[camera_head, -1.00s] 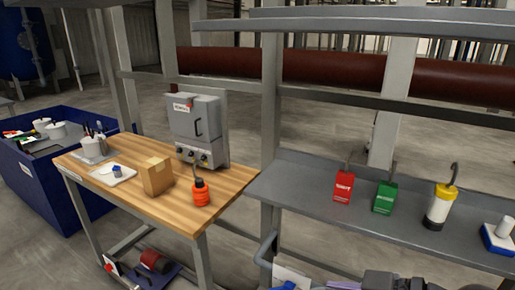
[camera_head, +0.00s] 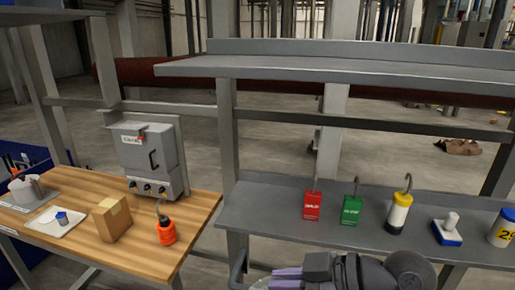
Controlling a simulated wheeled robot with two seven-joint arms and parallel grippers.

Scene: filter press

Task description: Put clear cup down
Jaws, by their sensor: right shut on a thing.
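My right gripper (camera_head: 288,278) is at the bottom edge of the head view, in front of the grey metal bench (camera_head: 275,215). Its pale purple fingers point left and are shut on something. A faint, pale see-through shape shows at the fingertips, likely the clear cup (camera_head: 260,283); it is mostly cut off by the picture edge. I cannot tell whether it touches any surface. My left gripper is not in view.
The wooden table (camera_head: 195,215) holds a carton (camera_head: 112,218) and an orange object (camera_head: 166,232).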

